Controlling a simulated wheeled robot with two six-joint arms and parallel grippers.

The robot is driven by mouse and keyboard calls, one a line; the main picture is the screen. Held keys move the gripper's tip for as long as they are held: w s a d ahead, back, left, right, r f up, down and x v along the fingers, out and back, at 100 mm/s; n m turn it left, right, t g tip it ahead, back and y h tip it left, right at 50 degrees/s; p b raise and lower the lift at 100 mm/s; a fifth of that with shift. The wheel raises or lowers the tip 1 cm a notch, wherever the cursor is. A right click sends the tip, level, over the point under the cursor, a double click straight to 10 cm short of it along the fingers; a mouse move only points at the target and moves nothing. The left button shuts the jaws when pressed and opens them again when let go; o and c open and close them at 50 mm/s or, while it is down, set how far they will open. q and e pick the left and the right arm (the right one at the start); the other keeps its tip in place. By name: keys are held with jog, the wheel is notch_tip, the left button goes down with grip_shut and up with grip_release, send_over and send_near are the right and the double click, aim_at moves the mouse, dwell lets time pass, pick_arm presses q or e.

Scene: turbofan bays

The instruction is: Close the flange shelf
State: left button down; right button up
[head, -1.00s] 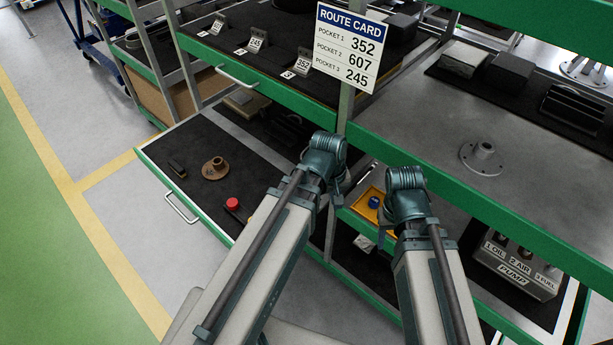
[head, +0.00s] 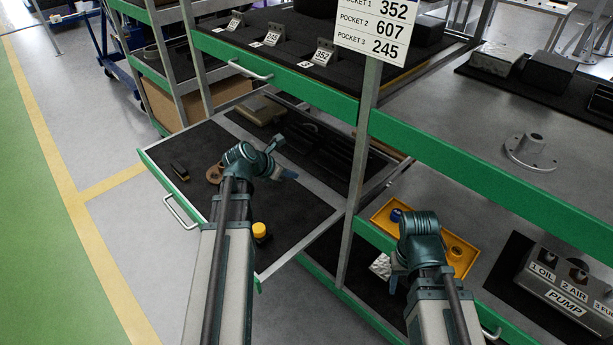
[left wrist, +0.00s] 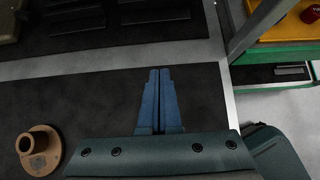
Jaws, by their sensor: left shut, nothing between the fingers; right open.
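The flange shelf (head: 300,215) is a dark-matted, pull-out shelf with a green front edge and a pale handle (head: 180,212). It stands pulled out to the left of the rack. A brown flange (head: 214,173) sits on it, partly hidden by my left arm; it also shows in the left wrist view (left wrist: 38,148). My left gripper (head: 288,172) is shut and empty above the shelf, right of the flange; its blue fingers (left wrist: 158,100) lie together in the left wrist view. My right gripper (head: 394,278) is open by the lower shelves, partly hidden by its own wrist.
A yellow-topped black piece (head: 260,231) and a small dark block (head: 180,171) are on the shelf. A rack post (head: 362,130) rises at its right. A yellow tray (head: 384,217) and a pump box (head: 560,285) stand further right. Floor is clear at left.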

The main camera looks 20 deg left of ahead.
aim_at(321, 174)
pick_arm(q)
jog(key=b+x, duration=0.6)
jog(key=x, duration=0.4)
jog(key=shift+s+f+b, duration=0.2)
jog(key=shift+b, duration=0.2)
jog(key=w, duration=0.2)
jog(key=w+d, duration=0.1)
jog(key=shift+r+p, duration=0.3)
jog(key=shift+w+d, duration=0.25)
jog(key=shift+w, duration=0.1)
pick_arm(e)
notch_tip(321, 174, down, 7)
jog(key=shift+r, duration=0.15)
pick_arm(q)
jog(key=shift+w, duration=0.1)
